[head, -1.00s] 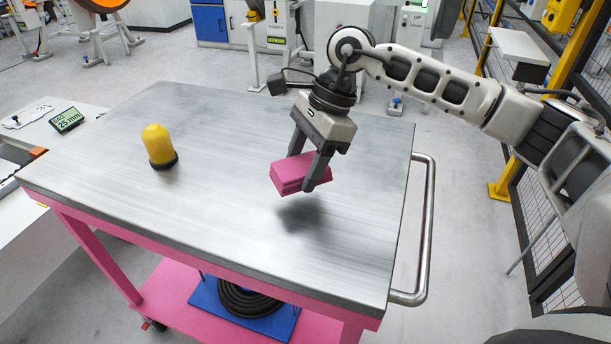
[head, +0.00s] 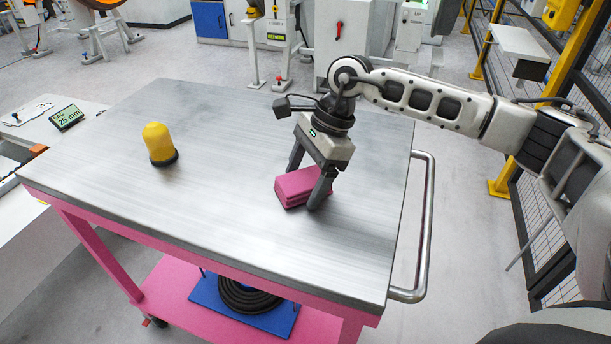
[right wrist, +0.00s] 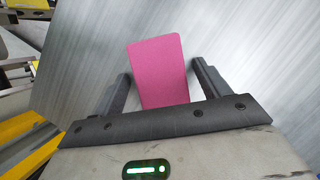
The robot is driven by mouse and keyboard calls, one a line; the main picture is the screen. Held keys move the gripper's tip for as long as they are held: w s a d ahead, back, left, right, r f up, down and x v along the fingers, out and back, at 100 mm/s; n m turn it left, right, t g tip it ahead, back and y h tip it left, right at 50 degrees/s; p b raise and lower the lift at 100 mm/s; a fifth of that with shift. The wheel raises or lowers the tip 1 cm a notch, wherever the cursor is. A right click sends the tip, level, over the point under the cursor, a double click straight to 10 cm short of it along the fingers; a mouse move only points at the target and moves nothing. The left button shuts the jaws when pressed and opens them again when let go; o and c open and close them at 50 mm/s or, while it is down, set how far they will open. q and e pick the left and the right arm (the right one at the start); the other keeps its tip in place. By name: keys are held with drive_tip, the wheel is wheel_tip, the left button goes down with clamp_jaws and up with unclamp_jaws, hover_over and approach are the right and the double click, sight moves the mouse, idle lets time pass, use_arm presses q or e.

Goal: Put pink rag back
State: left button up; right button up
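The pink rag (head: 298,186), a folded block, lies flat on the metal top of the pink cart (head: 230,215), right of its middle. My right gripper (head: 303,189) is over it with the fingers pointing down, one on either side of the rag. In the right wrist view the rag (right wrist: 160,72) sits between the two fingers (right wrist: 162,70), with a narrow gap showing on each side, so the gripper is open around it. The near finger hides part of the rag in the head view. My left gripper is not in view.
A yellow-capped cylinder with a dark base (head: 160,144) stands on the cart top to the left. A steel handle (head: 425,230) runs along the cart's right side. A blue plate with a black coil (head: 250,298) lies on the lower shelf. The cart top is otherwise clear.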

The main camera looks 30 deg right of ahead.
sight(297, 182)
drive_tip(key=shift+r, duration=0.25)
drive_tip(key=v, duration=1.1)
drive_tip(key=shift+d+r, duration=0.2)
drive_tip(key=shift+r, duration=0.15)
drive_tip(key=x, duration=1.2)
drive_tip(key=shift+r, duration=1.5)
